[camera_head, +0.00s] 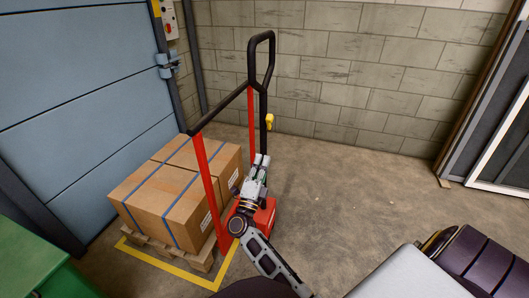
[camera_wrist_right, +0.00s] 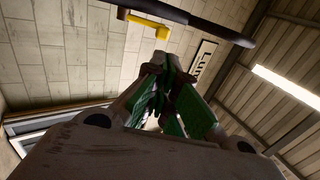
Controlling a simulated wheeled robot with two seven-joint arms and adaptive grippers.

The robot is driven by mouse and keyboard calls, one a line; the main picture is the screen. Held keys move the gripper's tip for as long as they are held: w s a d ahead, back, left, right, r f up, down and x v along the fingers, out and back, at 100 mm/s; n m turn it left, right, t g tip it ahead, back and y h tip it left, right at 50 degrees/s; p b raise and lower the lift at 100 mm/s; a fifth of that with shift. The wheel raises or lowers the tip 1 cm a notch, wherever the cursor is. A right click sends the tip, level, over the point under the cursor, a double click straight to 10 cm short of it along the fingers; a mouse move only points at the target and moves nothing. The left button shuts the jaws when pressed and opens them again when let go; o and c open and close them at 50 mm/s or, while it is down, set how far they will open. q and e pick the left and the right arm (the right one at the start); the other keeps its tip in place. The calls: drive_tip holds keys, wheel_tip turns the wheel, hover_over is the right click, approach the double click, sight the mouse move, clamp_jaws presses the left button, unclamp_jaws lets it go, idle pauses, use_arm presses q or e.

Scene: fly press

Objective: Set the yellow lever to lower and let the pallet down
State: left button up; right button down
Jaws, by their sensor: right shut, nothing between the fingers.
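The yellow lever (camera_head: 270,122) sits on the upright black handle (camera_head: 262,70) of a red pallet truck (camera_head: 207,185). My right gripper (camera_head: 262,158) is just below the lever in the head view, shut and empty, with a gap between them. In the right wrist view, the lever (camera_wrist_right: 142,21) shows beyond the closed green-padded fingers (camera_wrist_right: 160,62), apart from them, beside a dark bar. The wooden pallet (camera_head: 158,249) carries brown cartons with blue straps. Whether it clears the floor is hard to tell. My left gripper is out of view.
A yellow floor marking (camera_head: 168,268) runs around the pallet's near corner. A blue door (camera_head: 80,100) stands at left, a green box (camera_head: 30,255) at lower left. The concrete floor right of the truck is mostly clear up to the block wall (camera_head: 350,75).

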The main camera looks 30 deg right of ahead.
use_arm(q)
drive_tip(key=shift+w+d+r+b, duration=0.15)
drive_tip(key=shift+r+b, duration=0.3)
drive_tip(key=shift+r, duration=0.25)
use_arm(e)
drive_tip(key=x, duration=1.3)
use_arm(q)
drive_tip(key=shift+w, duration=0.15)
use_arm(e)
drive_tip(key=shift+w+d+r, duration=0.1)
drive_tip(key=shift+w+d, duration=0.05)
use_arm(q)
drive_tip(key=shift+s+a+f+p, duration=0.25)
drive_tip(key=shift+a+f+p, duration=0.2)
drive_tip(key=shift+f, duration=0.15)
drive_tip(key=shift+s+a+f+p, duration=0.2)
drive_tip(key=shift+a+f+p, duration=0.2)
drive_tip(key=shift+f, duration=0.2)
use_arm(e)
drive_tip(key=shift+r+y, duration=0.15)
drive_tip(key=shift+y, duration=0.15)
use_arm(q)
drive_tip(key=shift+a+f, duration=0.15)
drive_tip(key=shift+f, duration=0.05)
use_arm(e)
drive_tip(key=shift+w, duration=0.1)
